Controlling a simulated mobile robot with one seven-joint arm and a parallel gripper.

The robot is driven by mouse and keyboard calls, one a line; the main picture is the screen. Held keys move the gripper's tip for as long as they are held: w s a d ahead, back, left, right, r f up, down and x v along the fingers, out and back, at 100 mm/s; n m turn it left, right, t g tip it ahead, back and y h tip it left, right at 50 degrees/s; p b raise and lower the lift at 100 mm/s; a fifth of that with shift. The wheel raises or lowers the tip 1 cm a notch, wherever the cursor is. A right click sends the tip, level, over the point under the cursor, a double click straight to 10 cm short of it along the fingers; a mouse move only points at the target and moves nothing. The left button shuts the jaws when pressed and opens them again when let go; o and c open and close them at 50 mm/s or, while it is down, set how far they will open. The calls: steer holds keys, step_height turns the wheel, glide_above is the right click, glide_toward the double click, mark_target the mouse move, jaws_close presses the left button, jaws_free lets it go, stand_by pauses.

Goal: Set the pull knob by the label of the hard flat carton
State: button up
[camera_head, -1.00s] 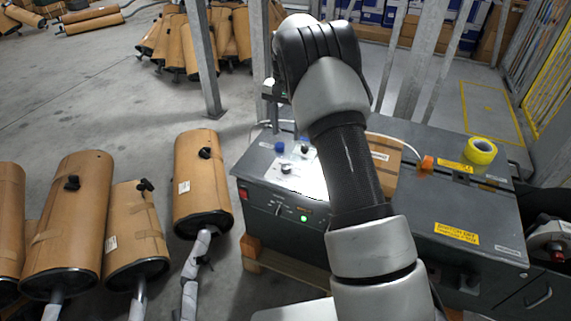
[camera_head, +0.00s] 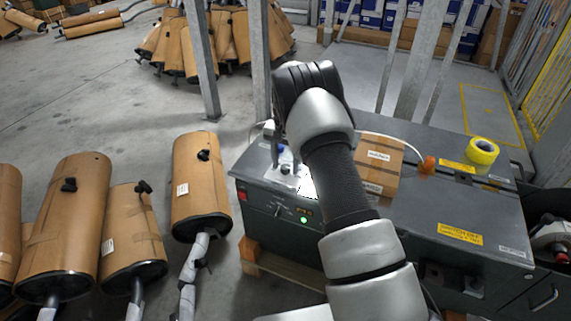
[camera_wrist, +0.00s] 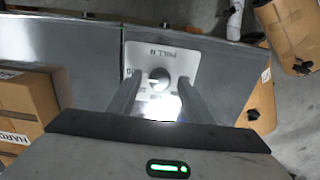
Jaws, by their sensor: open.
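The pull knob (camera_wrist: 159,79) is a small round grey knob on a white plate (camera_wrist: 160,62) with partly readable "PULL" lettering, in the wrist view. My gripper (camera_wrist: 160,84) is open, with one finger on each side of the knob; I cannot tell whether they touch it. Glare whitens the plate below the knob. The white plate also shows in the head view (camera_head: 286,172), on the left part of the dark machine top, partly behind my arm. The brown carton (camera_head: 379,170) lies on that top right of my arm. The wrist view shows the carton (camera_wrist: 30,98) at left, with a label (camera_wrist: 14,138) beginning "HARD".
The dark grey machine (camera_head: 462,205) carries a yellow tape roll (camera_head: 483,151) and an orange fitting (camera_head: 428,163) with a white cable. Its front has a red switch (camera_head: 242,195) and a green light (camera_head: 303,220). Wrapped mufflers (camera_head: 200,180) stand on the left floor.

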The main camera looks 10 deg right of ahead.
steer(key=c, duration=1.1)
steer(key=shift+o, duration=0.2)
steer(key=n, duration=0.4)
steer(key=shift+n, duration=0.3)
steer(key=n, duration=0.4)
